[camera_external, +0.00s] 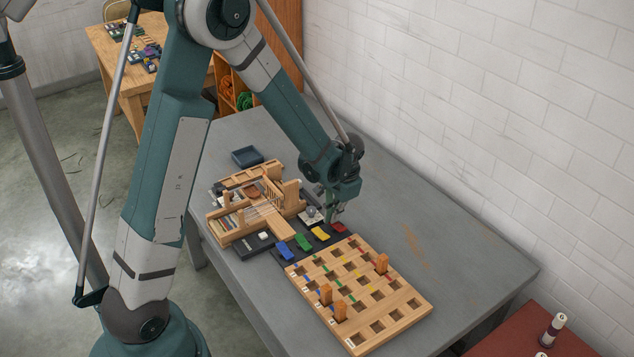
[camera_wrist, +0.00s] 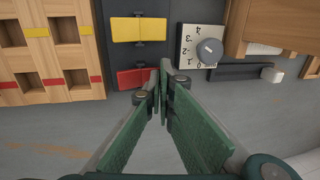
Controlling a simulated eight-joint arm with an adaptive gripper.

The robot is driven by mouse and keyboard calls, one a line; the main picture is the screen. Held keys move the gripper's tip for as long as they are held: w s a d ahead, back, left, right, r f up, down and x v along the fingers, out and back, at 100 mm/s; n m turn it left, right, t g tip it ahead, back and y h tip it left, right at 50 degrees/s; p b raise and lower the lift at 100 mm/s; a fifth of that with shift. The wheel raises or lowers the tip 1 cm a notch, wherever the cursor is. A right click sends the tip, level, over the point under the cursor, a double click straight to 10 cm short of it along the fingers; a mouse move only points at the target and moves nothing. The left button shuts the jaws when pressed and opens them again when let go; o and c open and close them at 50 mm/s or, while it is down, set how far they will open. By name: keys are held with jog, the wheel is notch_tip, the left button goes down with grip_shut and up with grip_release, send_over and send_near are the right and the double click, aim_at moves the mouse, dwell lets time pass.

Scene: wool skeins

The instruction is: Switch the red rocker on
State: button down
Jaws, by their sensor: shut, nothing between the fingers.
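The red rocker (camera_external: 338,227) sits at the end of a row on a dark panel, beside the yellow rocker (camera_external: 320,233). In the wrist view the red rocker (camera_wrist: 130,78) has two red halves with a dark strip between. I cannot tell which half is pressed down. My gripper (camera_external: 335,214) is shut and empty, low over the panel. In the wrist view its fingertips (camera_wrist: 163,72) meet at the right end of the red rocker and partly cover that end. I cannot tell whether they touch it.
A white dial plate with a grey knob (camera_wrist: 209,51) stands close to the right of my fingers. A pegboard (camera_external: 400,297) with square holes and several wooden pegs lies in front. A wooden loom (camera_external: 230,228) stands left. The grey table (camera_external: 440,235) is clear on the right.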

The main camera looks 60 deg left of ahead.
aim_at(337, 224)
jog(key=shift+d+r, duration=0.15)
jog(key=shift+d, duration=0.15)
jog(key=shift+d+r, duration=0.15)
jog(key=shift+d, duration=0.3)
jog(key=shift+r, duration=0.15)
dwell(0.3)
notch_tip(337, 224, up, 14)
jog(key=p, duration=0.3)
dwell(0.5)
jog(key=shift+d, duration=0.1)
dwell(0.4)
